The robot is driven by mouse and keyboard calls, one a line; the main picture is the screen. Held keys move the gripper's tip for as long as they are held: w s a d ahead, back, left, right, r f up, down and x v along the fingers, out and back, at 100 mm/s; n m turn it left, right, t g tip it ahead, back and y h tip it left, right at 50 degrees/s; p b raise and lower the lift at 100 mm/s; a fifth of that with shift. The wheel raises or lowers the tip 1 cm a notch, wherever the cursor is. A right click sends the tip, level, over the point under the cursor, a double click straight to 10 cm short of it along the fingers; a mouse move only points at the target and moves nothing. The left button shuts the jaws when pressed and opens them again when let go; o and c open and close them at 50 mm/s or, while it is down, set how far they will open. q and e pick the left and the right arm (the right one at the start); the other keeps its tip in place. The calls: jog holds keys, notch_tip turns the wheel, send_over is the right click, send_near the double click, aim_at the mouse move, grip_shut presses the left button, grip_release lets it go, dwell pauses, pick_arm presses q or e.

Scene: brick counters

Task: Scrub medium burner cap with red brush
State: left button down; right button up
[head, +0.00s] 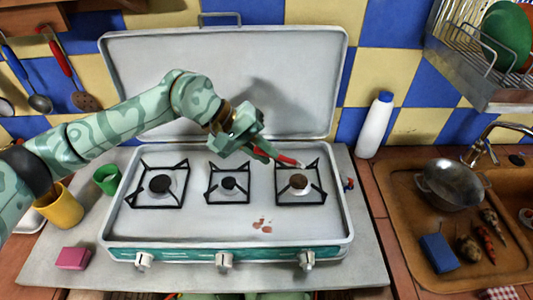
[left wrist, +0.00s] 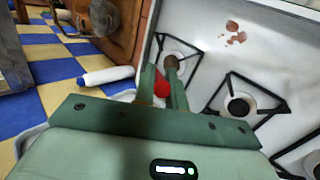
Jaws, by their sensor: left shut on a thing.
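The stove (head: 180,225) has three burners in a row. The right burner cap (head: 299,182) is brownish; the middle cap (head: 228,183) and left cap (head: 160,184) are dark. I cannot tell which is the medium one by size. My left gripper (head: 266,151) is shut on the red brush (head: 288,160), just above and behind the right burner. The brush's pale end is over the back of that burner's grate; contact with the cap cannot be told. In the left wrist view the red brush (left wrist: 161,87) shows between the fingers, near the brown cap (left wrist: 172,62). My right gripper is out of view.
Reddish-brown stains (head: 262,224) mark the stove top. The raised lid (head: 230,70) stands behind the arm. A white bottle (head: 375,125) stands right of the stove. A sink (head: 430,230) holds a metal pot (head: 452,185). A yellow cup (head: 62,210), green cup (head: 107,179) and pink sponge (head: 73,258) are left.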

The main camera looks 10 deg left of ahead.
pick_arm(q)
jog(key=shift+f+b, duration=1.75)
jog(key=shift+f, duration=0.25)
jog(key=shift+f+b, duration=0.45)
jog(key=shift+f, duration=0.05)
jog(key=shift+a, duration=0.15)
jog(key=shift+a, duration=0.2)
jog(key=shift+d+b, duration=0.1)
jog(key=shift+b, duration=0.2)
